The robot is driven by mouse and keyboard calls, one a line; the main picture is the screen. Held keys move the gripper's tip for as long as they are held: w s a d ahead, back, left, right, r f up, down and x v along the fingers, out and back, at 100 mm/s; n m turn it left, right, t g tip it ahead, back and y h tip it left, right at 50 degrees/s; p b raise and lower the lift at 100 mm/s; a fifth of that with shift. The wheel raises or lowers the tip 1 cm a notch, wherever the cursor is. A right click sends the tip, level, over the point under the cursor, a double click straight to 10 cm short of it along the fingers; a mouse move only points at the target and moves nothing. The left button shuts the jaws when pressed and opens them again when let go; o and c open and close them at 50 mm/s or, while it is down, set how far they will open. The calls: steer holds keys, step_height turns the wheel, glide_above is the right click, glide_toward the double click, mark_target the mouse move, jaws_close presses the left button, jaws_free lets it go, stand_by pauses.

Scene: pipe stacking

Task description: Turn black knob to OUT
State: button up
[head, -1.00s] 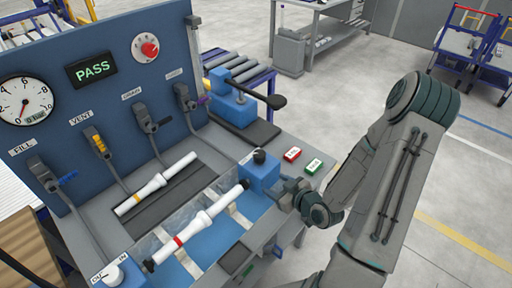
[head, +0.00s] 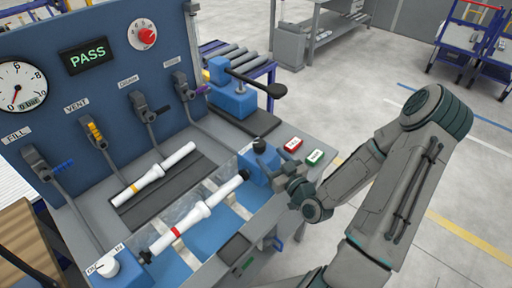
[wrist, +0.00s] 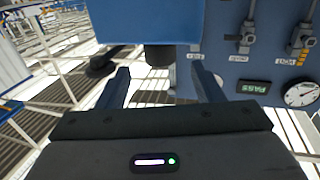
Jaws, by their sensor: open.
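The black knob (head: 260,146) sits on top of a blue block (head: 252,166) at the right end of the clear-covered trough. In the wrist view the knob (wrist: 159,57) hangs from the blue block (wrist: 145,22), between and beyond my fingers. My gripper (wrist: 161,82) is open, with one finger on each side of the knob and clear space beside it. In the head view my gripper (head: 274,166) is close beside the knob, partly hidden by my wrist. I cannot read any label at the black knob.
A white knob (head: 103,266) with a label is at the trough's left end. A white pipe (head: 190,225) with a red band lies in the trough; another pipe (head: 155,176) lies behind it. Red (head: 293,144) and green (head: 315,157) buttons are right of the knob. The display (head: 86,56) reads PASS.

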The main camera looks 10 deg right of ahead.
mark_target(256, 141)
steer(key=p+x, duration=0.2)
steer(key=x, duration=0.6)
steer(key=shift+w+a, duration=0.2)
steer(key=shift+w, duration=0.1)
steer(key=shift+w+a, duration=0.15)
steer(key=shift+w, duration=0.3)
steer(key=c, duration=1)
